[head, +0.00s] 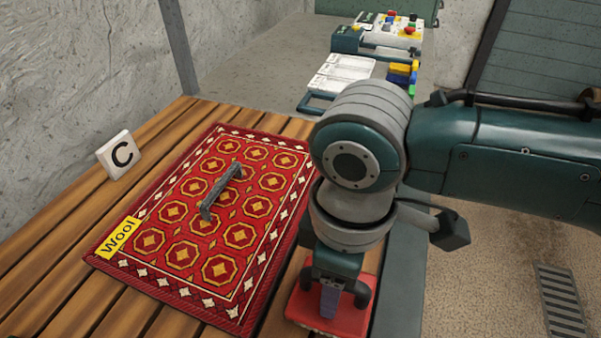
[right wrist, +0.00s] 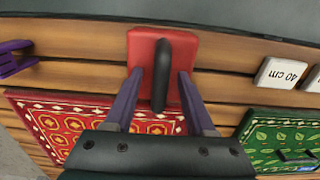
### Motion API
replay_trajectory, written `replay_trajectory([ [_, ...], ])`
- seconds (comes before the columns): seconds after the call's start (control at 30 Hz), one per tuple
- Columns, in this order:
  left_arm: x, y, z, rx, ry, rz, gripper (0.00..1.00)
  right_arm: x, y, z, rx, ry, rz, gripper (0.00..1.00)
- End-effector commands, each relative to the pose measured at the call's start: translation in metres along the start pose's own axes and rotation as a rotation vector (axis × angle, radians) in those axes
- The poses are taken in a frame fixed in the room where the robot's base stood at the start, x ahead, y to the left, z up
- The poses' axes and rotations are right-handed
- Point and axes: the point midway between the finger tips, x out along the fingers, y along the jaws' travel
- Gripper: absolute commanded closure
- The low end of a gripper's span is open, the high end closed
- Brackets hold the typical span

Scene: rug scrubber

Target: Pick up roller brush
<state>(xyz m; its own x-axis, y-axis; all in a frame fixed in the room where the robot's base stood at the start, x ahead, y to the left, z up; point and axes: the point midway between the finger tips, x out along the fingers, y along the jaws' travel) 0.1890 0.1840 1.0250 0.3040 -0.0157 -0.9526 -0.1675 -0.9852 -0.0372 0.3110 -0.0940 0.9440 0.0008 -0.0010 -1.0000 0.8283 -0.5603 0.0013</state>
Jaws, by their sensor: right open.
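A red block with a pale underside, apparently the roller brush (head: 342,315), stands upright on the wooden slatted table near its right edge. Its dark arched handle (right wrist: 161,72) shows on top of the red body (right wrist: 142,47) in the right wrist view. My right gripper (right wrist: 160,82) points down over it, open, with one purple finger on each side of the handle. Small gaps seem to show between fingers and handle. In the head view, my arm hides part of the brush, and the right gripper (head: 330,298) is right above it. My left gripper is not in view.
A red patterned rug (head: 172,240) labelled Wool lies left of the brush, with a grey bar-shaped handle (head: 220,190) on it. A green rug (right wrist: 262,125), a "40 cm" block (right wrist: 280,73) and a purple pronged thing (right wrist: 14,58) are nearby. A C block (head: 118,154) stands at the far-left edge.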

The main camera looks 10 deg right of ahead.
Motion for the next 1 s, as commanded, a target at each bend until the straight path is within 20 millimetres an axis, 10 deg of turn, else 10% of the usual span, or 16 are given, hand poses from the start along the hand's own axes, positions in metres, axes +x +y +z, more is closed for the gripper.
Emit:
replay_trajectory([
  [0.57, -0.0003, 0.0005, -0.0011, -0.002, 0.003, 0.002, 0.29, -0.0008, -0.0001, -0.0002, 0.0, 0.0, 0.0, 0.99],
  [1.0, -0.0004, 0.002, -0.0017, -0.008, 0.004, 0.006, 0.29, -0.0009, -0.0001, -0.0002, 0.0, 0.0, 0.0, 1.0],
])
